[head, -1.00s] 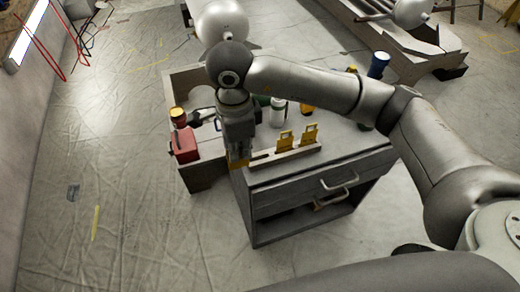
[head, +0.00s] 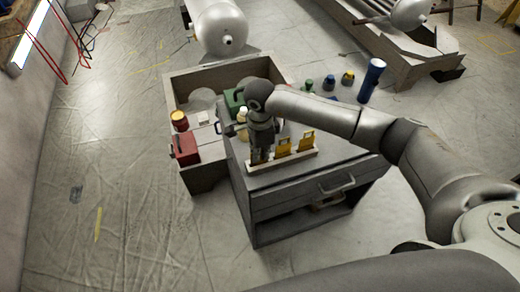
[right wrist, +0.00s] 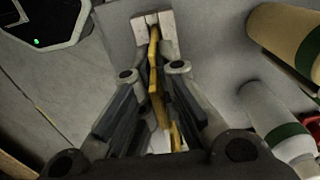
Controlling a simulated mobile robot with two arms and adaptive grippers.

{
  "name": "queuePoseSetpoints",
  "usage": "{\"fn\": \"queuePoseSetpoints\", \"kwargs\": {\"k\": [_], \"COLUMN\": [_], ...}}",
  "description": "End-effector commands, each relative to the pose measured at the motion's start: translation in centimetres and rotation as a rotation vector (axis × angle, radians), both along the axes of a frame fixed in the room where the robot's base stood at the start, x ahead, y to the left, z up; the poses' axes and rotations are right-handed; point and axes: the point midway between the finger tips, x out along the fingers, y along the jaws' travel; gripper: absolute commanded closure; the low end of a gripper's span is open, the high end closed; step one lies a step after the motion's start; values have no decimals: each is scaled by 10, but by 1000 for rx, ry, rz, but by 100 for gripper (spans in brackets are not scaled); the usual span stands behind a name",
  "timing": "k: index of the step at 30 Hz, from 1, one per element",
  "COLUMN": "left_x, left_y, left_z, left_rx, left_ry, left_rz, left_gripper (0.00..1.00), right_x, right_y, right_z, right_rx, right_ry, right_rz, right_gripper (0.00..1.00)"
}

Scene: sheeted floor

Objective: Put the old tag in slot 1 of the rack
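The pale rack (head: 300,158) stands on top of the grey cabinet. Two yellow tags, one (head: 283,146) near the rack's middle and one (head: 307,140) towards its right, stand upright in it. My right gripper (head: 261,160) points down at the rack's left end. In the right wrist view its fingers (right wrist: 154,78) are apart on either side of a yellow tag (right wrist: 153,50) seen edge-on, with clear space at both sides. The tag stands in line with the rack (right wrist: 140,28); its lower edge is hidden. I cannot read which tag is old. My left gripper is not in view.
The grey cabinet (head: 290,203) has a drawer with a handle (head: 338,187). A red box (head: 184,148) and a green box (head: 233,100) stand nearby. In the right wrist view, green-banded cylinders, one of them white (right wrist: 272,115), stand right of the rack.

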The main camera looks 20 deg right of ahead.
Motion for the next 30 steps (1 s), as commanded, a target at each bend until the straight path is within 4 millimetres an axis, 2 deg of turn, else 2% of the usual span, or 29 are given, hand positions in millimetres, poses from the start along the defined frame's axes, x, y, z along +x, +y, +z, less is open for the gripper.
{"fn": "queuePoseSetpoints", "kwargs": {"k": [10, 12, 15, 16, 26, 28, 30], "left_x": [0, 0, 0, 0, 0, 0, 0], "left_y": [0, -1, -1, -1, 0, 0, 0], "left_z": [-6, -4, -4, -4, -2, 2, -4], "left_rx": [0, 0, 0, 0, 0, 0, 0], "left_ry": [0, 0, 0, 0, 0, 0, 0], "left_rz": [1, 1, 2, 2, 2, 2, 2], "left_gripper": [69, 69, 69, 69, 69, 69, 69], "right_x": [0, 0, 0, 0, 0, 0, 2], "right_y": [0, 0, 0, 0, 0, 0, 0], "right_z": [-5, -3, -3, -3, -1, 3, 11], "right_rx": [0, 0, 0, 0, 0, 1, 2], "right_ry": [-1, -1, -1, -1, -1, -1, -6], "right_rz": [0, 0, 0, 0, 0, -1, 0], "right_gripper": [100, 87, 74, 73, 73, 73, 73]}}
